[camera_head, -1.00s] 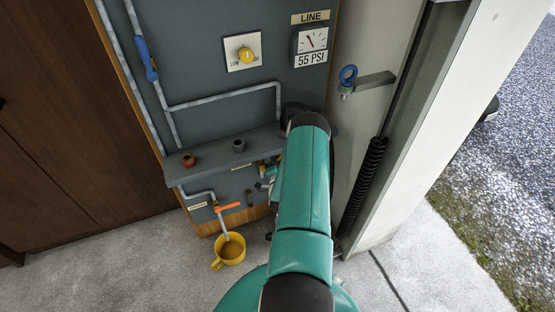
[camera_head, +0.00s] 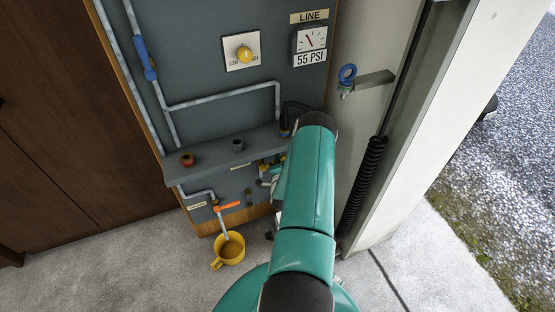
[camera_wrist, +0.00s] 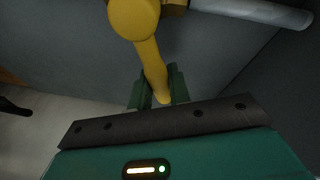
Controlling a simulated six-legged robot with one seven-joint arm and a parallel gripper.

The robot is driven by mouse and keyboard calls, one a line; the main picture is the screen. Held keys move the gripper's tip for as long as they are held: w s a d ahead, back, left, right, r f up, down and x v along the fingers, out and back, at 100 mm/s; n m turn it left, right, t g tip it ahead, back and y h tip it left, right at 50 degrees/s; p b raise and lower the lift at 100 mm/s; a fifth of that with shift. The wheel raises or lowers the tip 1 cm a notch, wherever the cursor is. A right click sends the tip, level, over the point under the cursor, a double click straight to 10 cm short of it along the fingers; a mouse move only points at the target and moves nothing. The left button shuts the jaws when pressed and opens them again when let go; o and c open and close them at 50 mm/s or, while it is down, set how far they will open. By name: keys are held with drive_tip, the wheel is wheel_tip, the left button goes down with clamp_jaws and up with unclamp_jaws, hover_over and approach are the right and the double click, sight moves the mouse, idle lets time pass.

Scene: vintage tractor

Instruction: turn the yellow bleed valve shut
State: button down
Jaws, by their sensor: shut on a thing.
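The yellow bleed valve (camera_wrist: 133,18) fills the top middle of the wrist view. Its round hub is at the top, and its yellow handle (camera_wrist: 152,62) points down toward me. My gripper (camera_wrist: 158,88) has its green fingers on both sides of the handle's end and is shut on it. In the head view, my teal arm covers most of the valve and the gripper. Only small teal and brass bits show beside the arm, below the shelf.
A grey shelf (camera_head: 210,158) carries small fittings above the valve area. A white post (camera_head: 420,110) stands close right of my arm.

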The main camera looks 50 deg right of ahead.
drive_tip(key=shift+s+d+f+m+y, duration=0.15)
drive_tip(key=shift+f+m+y, duration=0.55)
drive_tip(key=shift+f+m, duration=0.6)
drive_tip(key=shift+r, duration=0.2)
drive_tip(key=c, duration=1.3)
unclamp_jaws()
drive_tip(key=v, duration=1.3)
drive_tip(key=shift+s+a+r, duration=0.1)
drive_tip(key=shift+s+a, duration=0.1)
drive_tip(key=shift+a, duration=0.15)
